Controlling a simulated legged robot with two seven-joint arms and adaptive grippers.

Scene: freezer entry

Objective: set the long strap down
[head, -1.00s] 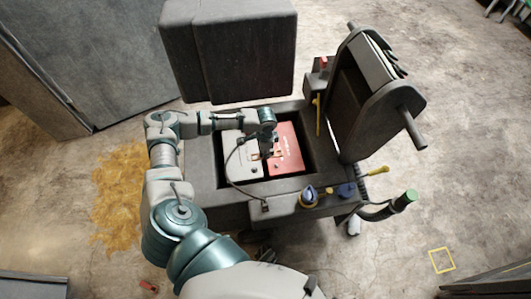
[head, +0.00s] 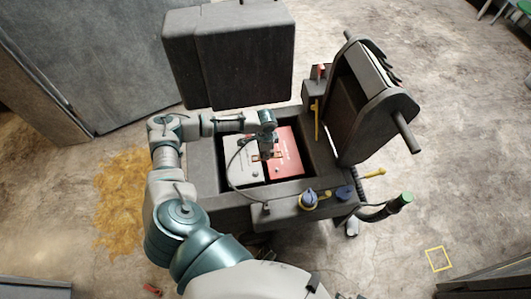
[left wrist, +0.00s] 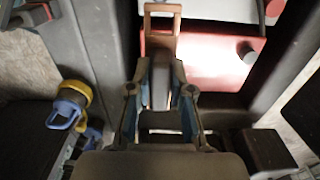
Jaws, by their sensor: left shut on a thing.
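My left gripper (head: 267,146) reaches over the open dark compartment (head: 205,175) from the left, fingers pointing down. In the left wrist view, its fingers (left wrist: 160,92) are close together around a narrow grey part. A tan, frame-like piece, which looks like the long strap (left wrist: 176,40), sticks out beyond the fingertips over the red block. The strap also shows small in the head view (head: 262,156), near the seam between the white block (head: 240,170) and the red block (head: 285,165). Whether it touches them I cannot tell. My right gripper is not in view.
A dark cable (head: 230,170) arcs across the white block's left side. A blue and yellow connector (head: 309,199) sits on the near rim. A raised seat (head: 372,100) stands on the right and a large grey box (head: 228,55) behind.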

